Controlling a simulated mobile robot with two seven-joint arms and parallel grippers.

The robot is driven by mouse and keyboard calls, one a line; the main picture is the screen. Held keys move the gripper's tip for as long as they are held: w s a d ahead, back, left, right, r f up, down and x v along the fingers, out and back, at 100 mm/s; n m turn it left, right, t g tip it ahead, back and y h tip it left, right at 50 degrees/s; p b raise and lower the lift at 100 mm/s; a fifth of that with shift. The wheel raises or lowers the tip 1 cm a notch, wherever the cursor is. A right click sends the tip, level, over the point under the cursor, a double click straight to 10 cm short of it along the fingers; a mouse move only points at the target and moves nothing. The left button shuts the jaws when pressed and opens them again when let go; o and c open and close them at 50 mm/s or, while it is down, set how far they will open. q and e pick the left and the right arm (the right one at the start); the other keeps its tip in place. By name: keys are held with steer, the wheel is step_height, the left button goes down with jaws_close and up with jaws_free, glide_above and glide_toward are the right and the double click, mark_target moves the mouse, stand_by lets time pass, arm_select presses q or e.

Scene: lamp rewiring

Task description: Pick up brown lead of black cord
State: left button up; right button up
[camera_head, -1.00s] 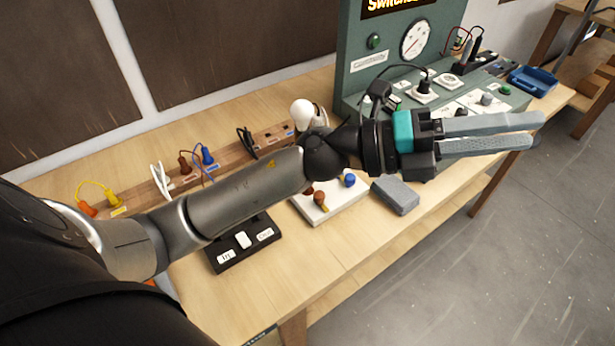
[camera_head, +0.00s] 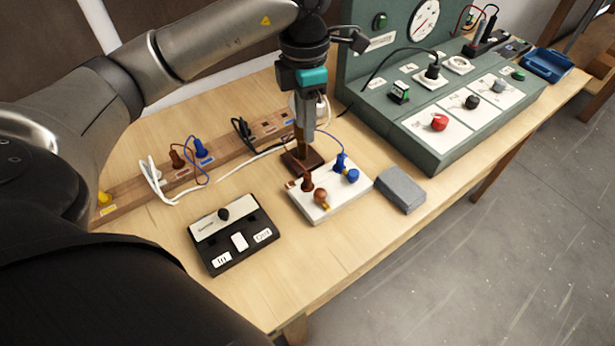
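My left gripper (camera_head: 308,138) points down at the middle of the table, just above or in front of a dark brown square base (camera_head: 302,160). Its fingers look close together, but whether they hold anything cannot be told. A black cord (camera_head: 243,130) sits at the wooden rack. No brown lead can be clearly tied to it. A brown plug (camera_head: 177,157) with a lead stands in the rack beside a blue plug (camera_head: 200,148). Another brown plug (camera_head: 307,182) stands on the white block (camera_head: 335,204), near a blue plug (camera_head: 341,162). My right gripper is not in view.
A black switch box (camera_head: 240,252) stands at the front left of the white block. A grey block (camera_head: 402,188) lies to its right. A green test panel (camera_head: 430,150) fills the right back. A white cord (camera_head: 155,180) loops by the wooden rack (camera_head: 130,200).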

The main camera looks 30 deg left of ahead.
arm_select(q)
glide_above(308, 174)
steer(key=f, duration=0.9)
steer(key=shift+s+a+f, duration=0.1)
steer(key=shift+a+f, duration=0.15)
steer(key=shift+d+f, duration=0.15)
steer(key=shift+f, duration=1.15)
steer(key=shift+d+f, duration=0.1)
steer(key=shift+f, duration=1.2)
jaws_close()
